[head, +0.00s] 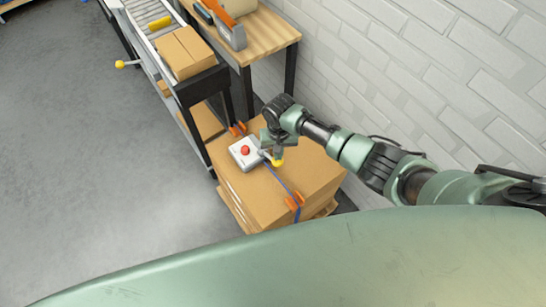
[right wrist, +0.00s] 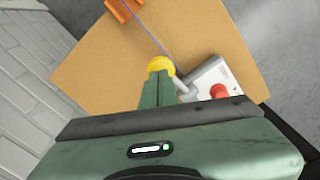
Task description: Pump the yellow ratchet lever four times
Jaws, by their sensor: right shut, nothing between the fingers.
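The ratchet lever's round yellow knob (head: 278,162) sits at the end of a short grey shaft. The lever belongs to a light grey unit (head: 241,157) with a red button (head: 245,150) on top of a large carton. My right gripper (head: 277,152) is shut and empty right at the knob. In the right wrist view its closed fingertips (right wrist: 158,76) overlap the yellow knob (right wrist: 160,65); I cannot tell if they touch it. The shaft (right wrist: 184,88) shows to the right of the fingers, leading to the grey unit (right wrist: 212,78). My left gripper is not in view.
The carton (head: 263,203) is crossed by a blue strap (head: 284,184) with orange corner pieces (head: 294,202). A white brick wall (head: 400,70) stands close on the right. A conveyor with a box (head: 187,52) and a wooden bench (head: 262,36) stand behind. Open floor (head: 90,170) lies left.

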